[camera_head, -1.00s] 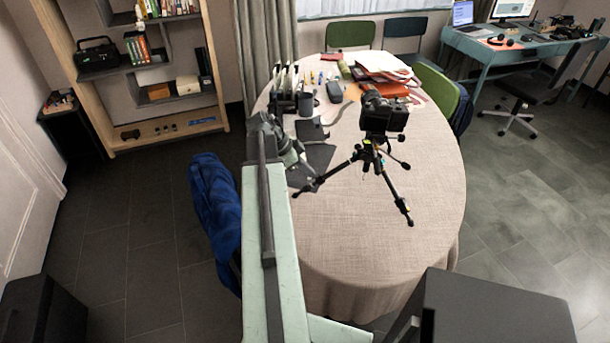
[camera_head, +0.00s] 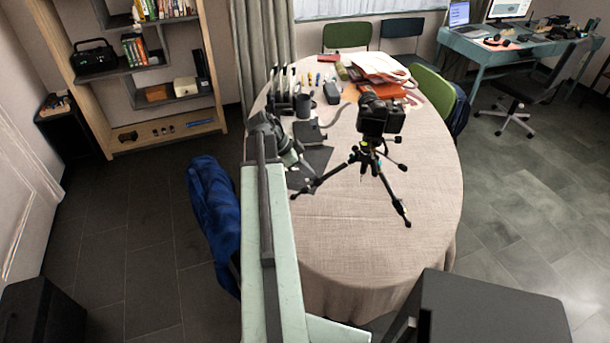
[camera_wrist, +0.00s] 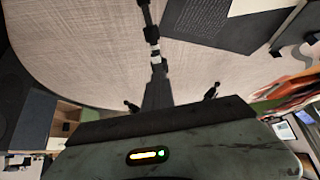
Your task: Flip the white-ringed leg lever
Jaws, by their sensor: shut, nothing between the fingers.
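The black tripod (camera_head: 372,158) with a camera on top (camera_head: 380,115) stands upright on the table. One of its legs comes down from the top of the wrist view, with a white ring (camera_wrist: 154,50) near its visible end. Its lever is too small and dark to tell its position. My gripper (camera_head: 309,172) is over the table, beside the tripod's left leg. In the wrist view, the dark shut fingers (camera_wrist: 157,66) point at the leg close to the white ring. Nothing is held between them. I cannot tell whether the tips touch the leg or lever.
The round table (camera_head: 350,245) is clear in front of the tripod. Papers, a dark cup (camera_head: 303,105) and a rack crowd its far side. A chair with a blue jacket (camera_head: 214,215) is at the left, and a green chair (camera_head: 435,92) at the right.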

